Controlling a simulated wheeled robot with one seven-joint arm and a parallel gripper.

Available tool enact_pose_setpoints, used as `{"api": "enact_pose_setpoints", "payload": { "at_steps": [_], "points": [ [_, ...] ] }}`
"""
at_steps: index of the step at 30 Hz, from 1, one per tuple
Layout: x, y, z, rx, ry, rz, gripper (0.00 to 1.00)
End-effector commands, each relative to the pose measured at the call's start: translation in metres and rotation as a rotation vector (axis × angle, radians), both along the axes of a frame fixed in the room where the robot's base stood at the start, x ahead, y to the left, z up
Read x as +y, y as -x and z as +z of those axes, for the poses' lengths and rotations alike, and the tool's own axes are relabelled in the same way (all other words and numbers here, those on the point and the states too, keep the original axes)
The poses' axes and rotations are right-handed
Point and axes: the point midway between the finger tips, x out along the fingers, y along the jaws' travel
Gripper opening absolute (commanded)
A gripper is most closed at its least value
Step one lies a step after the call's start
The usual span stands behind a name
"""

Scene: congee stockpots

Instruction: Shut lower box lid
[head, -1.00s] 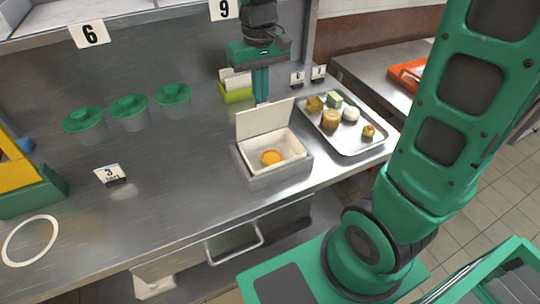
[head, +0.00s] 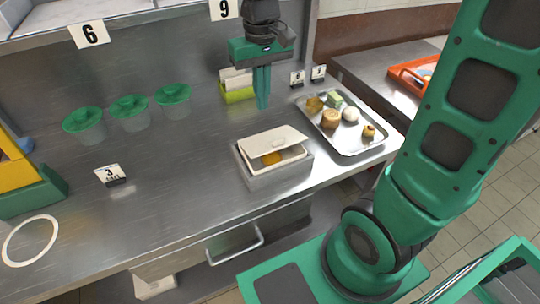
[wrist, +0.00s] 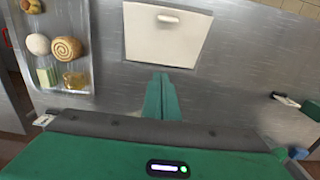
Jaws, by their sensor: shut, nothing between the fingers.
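The box (head: 284,176) is a low grey box on the metal counter. Its white lid (head: 272,141) is hinged at the back and tilts low over the opening, with a gap at the front. An orange round item (head: 272,158) shows through that gap. In the wrist view the lid (wrist: 166,38) is a pale square panel with a small tab. My gripper (head: 263,103) points down just behind the box, its green fingers together and empty. In the wrist view the fingers (wrist: 162,98) end near the lid's hinge edge; whether they touch it I cannot tell.
A metal tray (head: 375,147) with several food pieces is right of the box. A yellow-green holder (head: 237,93) stands behind, near my gripper. Several green-lidded containers (head: 129,106) stand at the back left. The counter left of the box is clear around a number 3 card (head: 110,175).

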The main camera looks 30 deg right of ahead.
Motion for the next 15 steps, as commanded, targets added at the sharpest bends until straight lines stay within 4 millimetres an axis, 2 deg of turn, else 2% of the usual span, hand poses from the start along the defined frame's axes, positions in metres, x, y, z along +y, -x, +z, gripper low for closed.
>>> {"api": "enact_pose_setpoints", "payload": {
  "at_steps": [15],
  "points": [
    [0.000,0.000,0.045,-0.001,0.000,0.000,0.00]
  ]
}}
